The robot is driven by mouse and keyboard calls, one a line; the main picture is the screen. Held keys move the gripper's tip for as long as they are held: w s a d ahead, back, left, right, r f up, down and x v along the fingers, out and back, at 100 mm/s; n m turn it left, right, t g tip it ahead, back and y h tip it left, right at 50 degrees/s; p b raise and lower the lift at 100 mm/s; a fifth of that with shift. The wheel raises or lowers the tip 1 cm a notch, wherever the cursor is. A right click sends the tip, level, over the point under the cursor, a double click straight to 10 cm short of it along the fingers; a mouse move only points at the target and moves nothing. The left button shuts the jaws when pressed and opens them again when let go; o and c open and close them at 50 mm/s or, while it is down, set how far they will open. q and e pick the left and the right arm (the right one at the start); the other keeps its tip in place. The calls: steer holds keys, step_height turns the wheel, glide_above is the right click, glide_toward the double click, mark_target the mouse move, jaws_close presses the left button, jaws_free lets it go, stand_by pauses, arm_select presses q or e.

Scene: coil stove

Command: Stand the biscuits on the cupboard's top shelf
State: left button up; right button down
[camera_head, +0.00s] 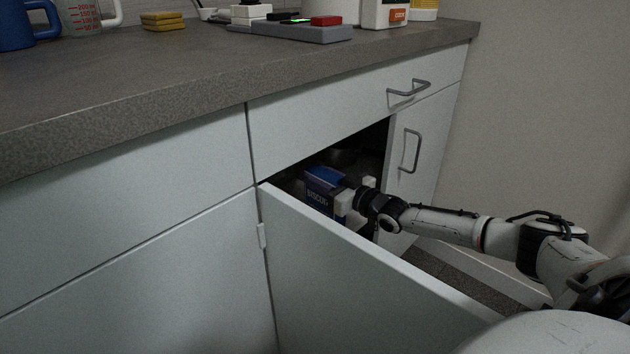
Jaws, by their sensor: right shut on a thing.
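The biscuits (318,193), a dark blue box with a lettered front, are in the opening of the cupboard under the counter. The box looks upright, and its lower part is hidden by the open cupboard door (350,270). My right gripper (352,195) reaches in from the right and is shut on the biscuits at their right side. The cupboard's shelf surface is mostly hidden behind the door, so I cannot tell whether the box touches it. My left gripper is not in view.
A dark rounded thing (343,156) sits deeper in the cupboard. A closed drawer (350,115) lies above the opening, and a closed door (412,160) stands to its right. The counter (180,90) holds a blue mug (18,28), a measuring cup, yellow sponges and a grey appliance.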

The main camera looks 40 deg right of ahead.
steer(key=c, duration=1.2)
jaws_free()
steer(key=shift+s, duration=0.15)
steer(key=shift+s+p, duration=0.25)
steer(key=shift+p, duration=0.1)
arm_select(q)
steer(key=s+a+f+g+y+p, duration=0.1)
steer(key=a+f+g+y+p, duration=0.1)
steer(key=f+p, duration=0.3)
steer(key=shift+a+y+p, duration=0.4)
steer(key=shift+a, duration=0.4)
arm_select(e)
steer(key=shift+s+d, duration=0.15)
steer(key=shift+s, duration=1.75)
steer(key=shift+s+d, duration=0.2)
steer(key=shift+s, duration=1.65)
steer(key=shift+s+d, duration=0.15)
steer(key=shift+s, duration=1.75)
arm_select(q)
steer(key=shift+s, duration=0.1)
